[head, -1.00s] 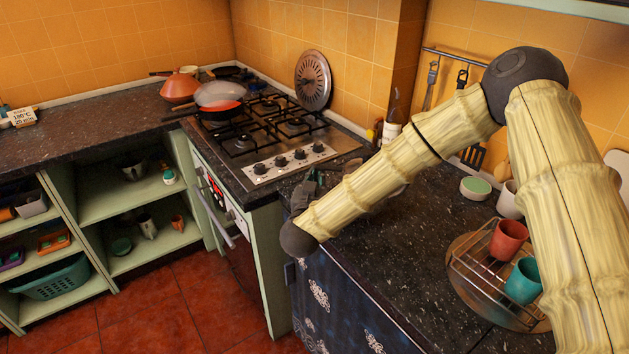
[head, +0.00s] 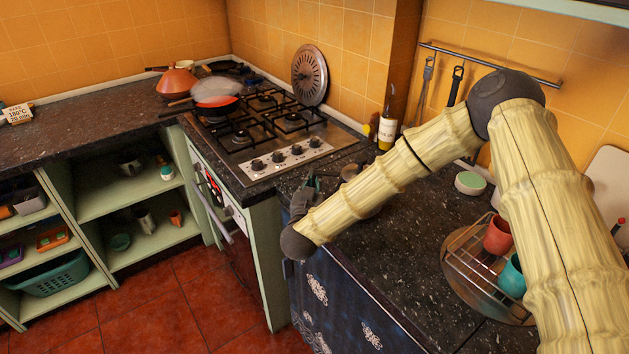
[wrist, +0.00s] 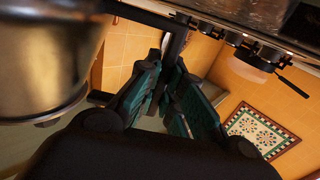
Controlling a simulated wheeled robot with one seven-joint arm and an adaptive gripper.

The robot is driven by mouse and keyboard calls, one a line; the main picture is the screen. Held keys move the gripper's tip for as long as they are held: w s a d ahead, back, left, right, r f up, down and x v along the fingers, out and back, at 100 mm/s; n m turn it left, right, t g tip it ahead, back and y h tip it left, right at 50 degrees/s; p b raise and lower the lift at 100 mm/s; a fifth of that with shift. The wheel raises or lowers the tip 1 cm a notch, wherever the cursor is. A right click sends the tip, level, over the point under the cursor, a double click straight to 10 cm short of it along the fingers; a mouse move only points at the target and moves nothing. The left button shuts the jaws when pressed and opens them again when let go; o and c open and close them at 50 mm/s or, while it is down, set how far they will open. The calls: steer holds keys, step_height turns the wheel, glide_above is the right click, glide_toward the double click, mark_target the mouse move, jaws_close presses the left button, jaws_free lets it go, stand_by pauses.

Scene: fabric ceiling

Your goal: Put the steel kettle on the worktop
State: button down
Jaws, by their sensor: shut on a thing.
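In the wrist view, the steel kettle (wrist: 45,60) fills the upper left, cut off by the frame edge. Its dark handle (wrist: 150,14) runs across to my gripper (wrist: 172,75), whose green-padded fingers are shut on it. In the head view, my gripper (head: 308,192) is at the near left corner of the worktop (head: 405,235), beside the hob.
A wire rack (head: 468,268) on a round board holds a red cup (head: 499,236) and a teal cup (head: 512,277). A bottle (head: 387,130) and a small green-topped tub (head: 470,183) stand at the back. Worktop between forearm and rack is clear.

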steer(key=c, duration=1.9)
jaws_free()
steer(key=shift+f, duration=0.1)
steer(key=o, duration=0.3)
steer(key=shift+o, duration=0.2)
steer(key=s+a+b, duration=0.1)
steer(key=s+b, duration=0.2)
steer(key=s, duration=0.9)
steer(key=shift+a, duration=0.4)
